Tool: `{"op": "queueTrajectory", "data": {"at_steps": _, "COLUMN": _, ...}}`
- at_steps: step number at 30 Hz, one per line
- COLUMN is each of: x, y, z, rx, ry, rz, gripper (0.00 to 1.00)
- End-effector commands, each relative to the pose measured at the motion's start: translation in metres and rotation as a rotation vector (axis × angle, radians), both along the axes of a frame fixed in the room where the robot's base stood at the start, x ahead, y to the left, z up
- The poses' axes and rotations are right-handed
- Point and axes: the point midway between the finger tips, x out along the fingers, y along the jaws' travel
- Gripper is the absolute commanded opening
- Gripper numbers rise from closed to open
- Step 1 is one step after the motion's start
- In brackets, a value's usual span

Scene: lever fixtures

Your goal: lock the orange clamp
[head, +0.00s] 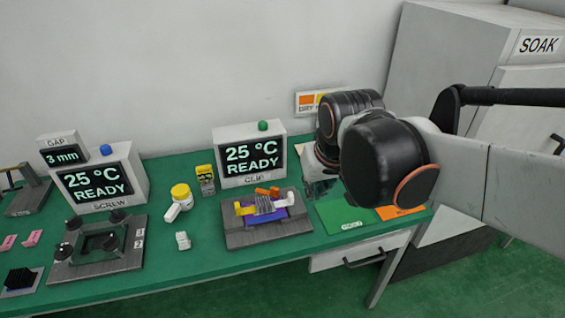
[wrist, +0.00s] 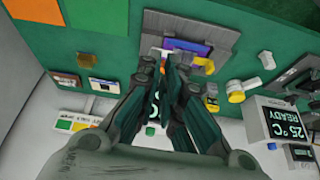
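In the wrist view the fixture (wrist: 222,20) is at the top centre, and the orange part is mostly hidden by my fingertips. My gripper (wrist: 167,68) points toward the fixture's near side there, with a narrow gap between its fingers and nothing seen held. Contact with the clamp cannot be told.
The CLIP display box (head: 249,153) reading 25 °C READY stands behind the fixture. A yellow-capped bottle (head: 181,195) and a small white part (head: 183,240) lie left. Green (head: 345,217) and orange (head: 400,211) mats lie right. A second fixture (head: 98,250) is far left.

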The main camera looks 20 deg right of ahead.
Motion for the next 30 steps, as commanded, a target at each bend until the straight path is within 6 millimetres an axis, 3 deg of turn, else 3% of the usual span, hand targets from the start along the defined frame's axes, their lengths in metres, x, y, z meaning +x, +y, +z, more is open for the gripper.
{"op": "queueTrajectory", "data": {"at_steps": 6, "x": 0.058, "y": 0.0, "z": 0.01, "rx": 0.012, "ry": 0.03, "rz": -0.111, "gripper": 0.0}}
{"op": "queueTrajectory", "data": {"at_steps": 13, "x": 0.124, "y": 0.001, "z": -0.001, "rx": 0.021, "ry": 0.057, "rz": -0.253, "gripper": 0.0}}
{"op": "queueTrajectory", "data": {"at_steps": 24, "x": 0.217, "y": 0.008, "z": -0.052, "rx": 0.026, "ry": 0.081, "rz": -0.487, "gripper": 0.0}}
{"op": "queueTrajectory", "data": {"at_steps": 30, "x": 0.245, "y": 0.011, "z": -0.082, "rx": 0.025, "ry": 0.083, "rz": -0.578, "gripper": 0.0}}
